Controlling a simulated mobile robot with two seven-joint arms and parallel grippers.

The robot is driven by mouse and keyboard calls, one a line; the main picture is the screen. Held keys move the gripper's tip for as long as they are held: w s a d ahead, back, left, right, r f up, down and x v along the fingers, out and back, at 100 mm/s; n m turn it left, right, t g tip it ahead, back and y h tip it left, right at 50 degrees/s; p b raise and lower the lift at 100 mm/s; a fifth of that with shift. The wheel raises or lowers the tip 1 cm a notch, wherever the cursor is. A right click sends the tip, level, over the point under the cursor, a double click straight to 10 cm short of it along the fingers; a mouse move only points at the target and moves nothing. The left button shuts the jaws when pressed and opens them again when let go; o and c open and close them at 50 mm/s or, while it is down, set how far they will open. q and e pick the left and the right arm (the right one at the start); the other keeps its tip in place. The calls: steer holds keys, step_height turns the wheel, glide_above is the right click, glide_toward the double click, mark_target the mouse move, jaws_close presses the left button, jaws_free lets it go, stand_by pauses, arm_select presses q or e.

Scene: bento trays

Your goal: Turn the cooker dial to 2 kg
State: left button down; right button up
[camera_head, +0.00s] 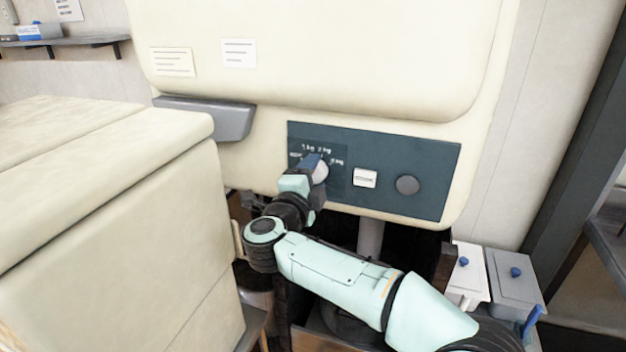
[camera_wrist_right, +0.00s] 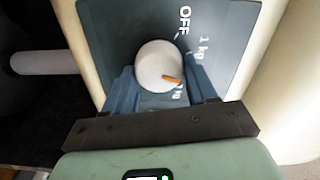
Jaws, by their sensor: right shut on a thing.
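The cooker dial (camera_head: 320,172) is a round white knob on the dark blue-grey control panel (camera_head: 430,160) of the cream cooker. In the right wrist view the dial (camera_wrist_right: 158,66) has an orange mark pointing to the right and slightly down. The labels OFF and 1 kg show above and to the right of it; another label is partly hidden by a finger. My right gripper (camera_wrist_right: 165,88) is shut on the dial, with one blue finger on each side. In the head view my right gripper (camera_head: 314,168) covers the dial's left part. My left gripper is not in view.
A white rocker switch (camera_head: 365,178) and a round grey button (camera_head: 407,185) sit to the right on the panel. Two lidded bins (camera_head: 515,280) stand at the lower right. A grey handle (camera_head: 215,118) juts out at upper left.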

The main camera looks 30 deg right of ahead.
stand_by(0.4)
steer(key=o, duration=1)
steer(key=b+v, duration=0.1)
steer(key=v, duration=1.2)
steer(key=shift+s+a, duration=0.1)
steer(key=shift+s, duration=0.1)
